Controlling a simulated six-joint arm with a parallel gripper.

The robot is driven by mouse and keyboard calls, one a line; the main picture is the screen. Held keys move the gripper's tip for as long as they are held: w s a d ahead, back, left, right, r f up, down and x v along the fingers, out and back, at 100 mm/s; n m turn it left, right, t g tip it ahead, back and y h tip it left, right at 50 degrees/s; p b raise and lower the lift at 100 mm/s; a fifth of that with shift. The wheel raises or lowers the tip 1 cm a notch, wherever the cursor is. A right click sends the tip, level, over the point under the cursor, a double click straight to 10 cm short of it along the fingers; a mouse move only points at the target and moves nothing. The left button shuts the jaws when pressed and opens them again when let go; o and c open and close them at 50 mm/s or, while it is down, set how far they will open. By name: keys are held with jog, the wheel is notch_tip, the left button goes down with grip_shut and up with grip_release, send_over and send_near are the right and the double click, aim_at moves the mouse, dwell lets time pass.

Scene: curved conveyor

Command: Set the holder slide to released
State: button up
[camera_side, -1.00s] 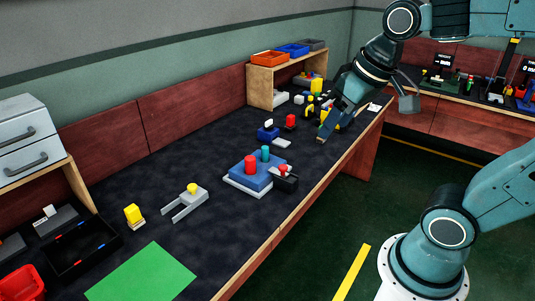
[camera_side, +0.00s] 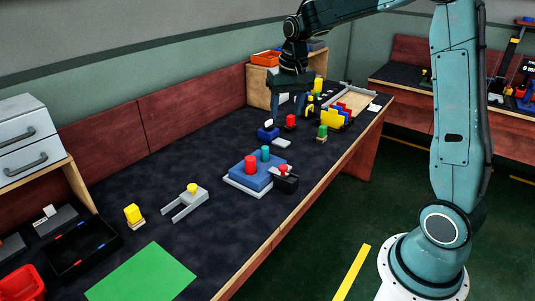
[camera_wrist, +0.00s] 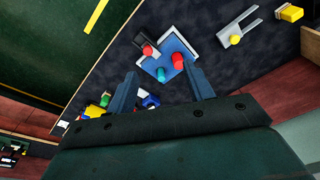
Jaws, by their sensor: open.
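A blue fixture (camera_side: 258,177) on a light grey base stands mid-table, with a red cylinder (camera_side: 250,165) and a teal cylinder (camera_side: 265,153) on it. A dark block (camera_side: 287,186) with a red knob (camera_side: 283,169) adjoins its right side. The wrist view also shows the fixture (camera_wrist: 180,45) and red knob (camera_wrist: 147,50). A grey forked piece (camera_side: 187,206) with a yellow knob (camera_side: 192,187) lies to the left. I cannot tell which part is the holder slide. My gripper (camera_side: 288,116) is open and empty above the table's far part, beyond the fixture.
A blue block (camera_side: 268,134), a red-topped block (camera_side: 290,121) and a green block (camera_side: 322,132) stand near my gripper. A rack of coloured plates (camera_side: 338,114) is to its right. A wooden shelf (camera_side: 257,89) stands behind. A green mat (camera_side: 143,273) lies at front left.

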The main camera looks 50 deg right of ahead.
aim_at(283, 166)
jog(key=w+d+f+m+g, duration=0.1)
jog(key=w+d+f+m, duration=0.1)
jog(key=w+d+f, duration=0.4)
jog(key=d+f, duration=0.3)
jog(key=f, duration=0.2)
jog(key=shift+f+m+g, duration=0.3)
jog(key=shift+f, duration=0.05)
notch_tip(283, 166, down, 14)
jog(key=shift+r, duration=0.1)
dwell(0.3)
